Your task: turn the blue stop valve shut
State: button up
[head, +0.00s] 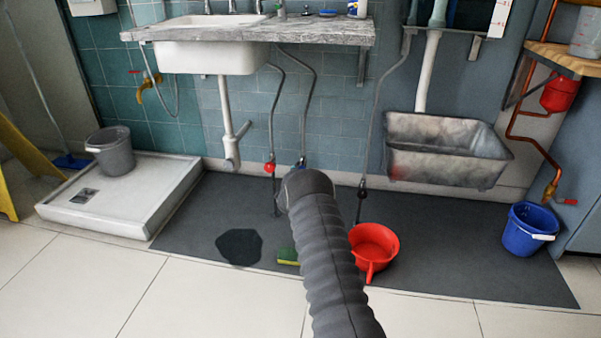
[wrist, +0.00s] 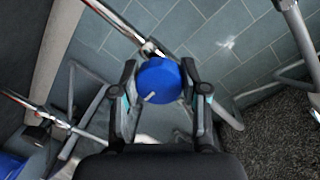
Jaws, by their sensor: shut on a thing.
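The blue stop valve (wrist: 163,80) shows in the wrist view as a round blue knob with a small white mark near its lower left edge. My gripper (wrist: 160,76) is shut on it, with one finger on each side of the knob. A metal pipe runs up to the left from behind it. In the head view only a bit of blue (head: 300,162) shows just above my arm, under the sink; my arm hides the gripper's fingers and most of the valve there.
A red valve (head: 269,168) is on the pipe to the left. A grey trough (head: 448,150) hangs to the right. A red basin (head: 374,246), a green sponge (head: 288,257), a dark puddle (head: 240,246) and a blue bucket (head: 529,230) are on the floor.

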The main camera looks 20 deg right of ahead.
jog(key=o, duration=1.2)
jog(key=shift+c, duration=0.2)
jog(key=v, duration=1.2)
jog(key=shift+w, duration=0.1)
